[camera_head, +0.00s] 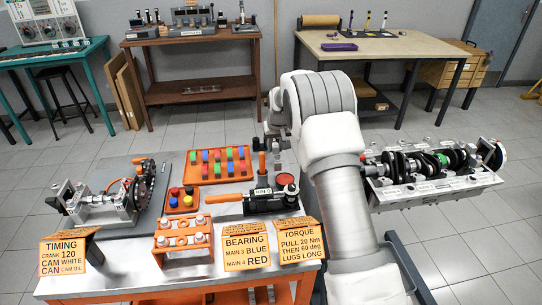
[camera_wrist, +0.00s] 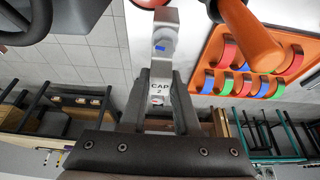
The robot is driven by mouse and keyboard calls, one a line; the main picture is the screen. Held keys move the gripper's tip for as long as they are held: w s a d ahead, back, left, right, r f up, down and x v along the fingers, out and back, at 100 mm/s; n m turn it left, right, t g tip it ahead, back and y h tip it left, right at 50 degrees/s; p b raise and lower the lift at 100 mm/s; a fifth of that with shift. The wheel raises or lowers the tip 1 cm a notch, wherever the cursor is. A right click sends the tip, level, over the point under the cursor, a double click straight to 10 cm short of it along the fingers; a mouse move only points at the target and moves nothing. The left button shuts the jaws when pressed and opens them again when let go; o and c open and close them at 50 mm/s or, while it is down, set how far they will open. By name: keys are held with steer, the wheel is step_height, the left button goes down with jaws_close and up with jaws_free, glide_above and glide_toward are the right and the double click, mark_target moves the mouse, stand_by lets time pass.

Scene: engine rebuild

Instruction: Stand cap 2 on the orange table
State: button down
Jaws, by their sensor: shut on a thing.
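Cap 2 (camera_wrist: 161,92) is a grey metal block with a white label reading "CAP 2" in the wrist view. My gripper (camera_wrist: 162,76) is shut on it, with one dark finger on each side. The orange table (camera_head: 170,283) stands in front of me, with a grey top and orange front edge. In the wrist view its pale top shows beyond the cap. I cannot tell the gap between cap and tabletop.
An orange tray (camera_head: 204,177) of coloured shells, an orange stand (camera_head: 183,241) with silver pieces, a black tool (camera_head: 268,200) and upright signs crowd the table. An orange handle (camera_wrist: 249,36) stands close to the cap. The engine block (camera_head: 436,188) with its crankshaft is at right.

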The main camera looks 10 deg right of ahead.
steer(key=shift+w+a+f, duration=0.25)
steer(key=shift+w+f, duration=0.05)
steer(key=shift+w, duration=0.15)
steer(key=shift+w+a+f, duration=0.2)
steer(key=shift+w+f, duration=0.05)
steer(key=shift+w, duration=0.2)
steer(key=shift+f, duration=1.95)
steer(key=shift+f, duration=0.15)
steer(key=c, duration=0.6)
jaws_free()
steer(key=shift+f, duration=0.1)
steer(key=shift+c, duration=0.2)
